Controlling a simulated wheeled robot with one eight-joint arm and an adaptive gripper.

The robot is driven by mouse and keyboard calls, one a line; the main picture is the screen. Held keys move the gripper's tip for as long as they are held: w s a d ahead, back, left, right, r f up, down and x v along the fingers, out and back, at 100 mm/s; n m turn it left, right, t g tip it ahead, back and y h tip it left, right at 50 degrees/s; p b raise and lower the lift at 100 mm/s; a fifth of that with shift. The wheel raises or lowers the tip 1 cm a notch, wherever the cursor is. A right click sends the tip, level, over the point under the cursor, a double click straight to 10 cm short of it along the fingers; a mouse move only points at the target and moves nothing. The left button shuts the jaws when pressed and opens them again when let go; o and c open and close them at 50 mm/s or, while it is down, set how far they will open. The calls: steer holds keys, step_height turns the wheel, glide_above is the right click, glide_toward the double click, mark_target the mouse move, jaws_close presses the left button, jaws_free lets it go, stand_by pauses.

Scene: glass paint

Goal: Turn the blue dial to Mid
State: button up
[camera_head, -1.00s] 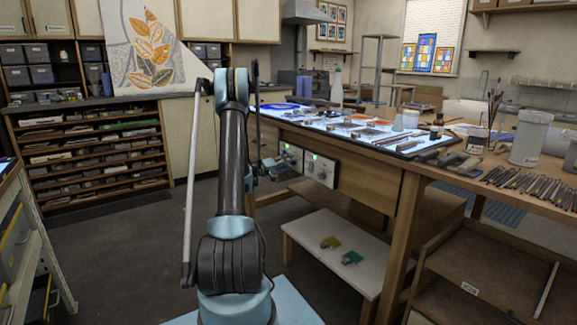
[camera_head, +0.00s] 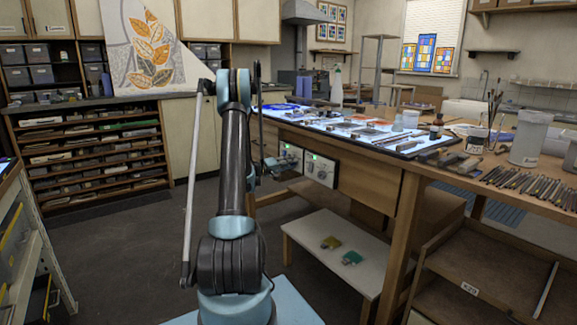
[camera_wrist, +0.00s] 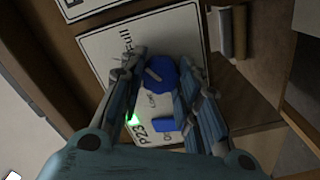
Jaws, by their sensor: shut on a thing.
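The blue dial (camera_wrist: 161,73) sits on a white panel (camera_wrist: 100,45) in the wrist view, with a pale mark on its face. My gripper (camera_wrist: 161,80) is around the dial, one finger on each side, and is shut on it. The panel's print reads "Full" near the upper left and "P23" below; smaller words by the dial are partly hidden or too small to read. In the head view my gripper (camera_head: 272,164) is by the white control panels under the worktable, partly behind my arm; the dial cannot be made out there.
A green light (camera_wrist: 133,119) and a blue rectangular part (camera_wrist: 165,124) are on the same panel. A second white panel (camera_head: 321,168) is on the worktable's front. A low shelf (camera_head: 330,262) below holds small yellow and green items. The floor at left is clear.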

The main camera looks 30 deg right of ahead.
steer(key=shift+n, duration=0.4)
steer(key=n, duration=1)
steer(key=shift+f+n, duration=0.1)
steer(key=shift+n, duration=0.5)
steer(key=o, duration=1.1)
steer(key=a, duration=1.2)
steer(key=shift+s, duration=0.4)
